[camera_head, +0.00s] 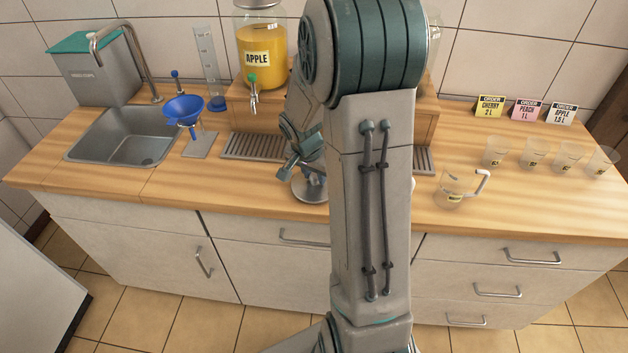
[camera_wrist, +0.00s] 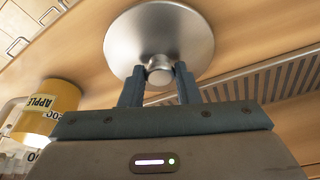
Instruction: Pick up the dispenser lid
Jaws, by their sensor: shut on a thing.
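The dispenser lid (camera_wrist: 185,35) is a round silver metal disc with a small knob on top. In the wrist view my gripper (camera_wrist: 160,80) has its two fingers closed around the lid's knob (camera_wrist: 159,70). In the head view the lid (camera_head: 310,187) shows at the front of the counter, left of my arm, and my gripper (camera_head: 305,165) is just above it. Whether the lid touches the counter is hard to tell. My arm hides part of the lid and the area behind it.
The apple dispenser (camera_head: 262,35) stands on a wooden stand above a drip grate (camera_head: 252,147). A blue funnel (camera_head: 184,108) on a holder stands near the sink (camera_head: 125,138). A measuring jug (camera_head: 450,192) and several cups (camera_head: 533,154) are at the right. The front counter strip left of the lid is clear.

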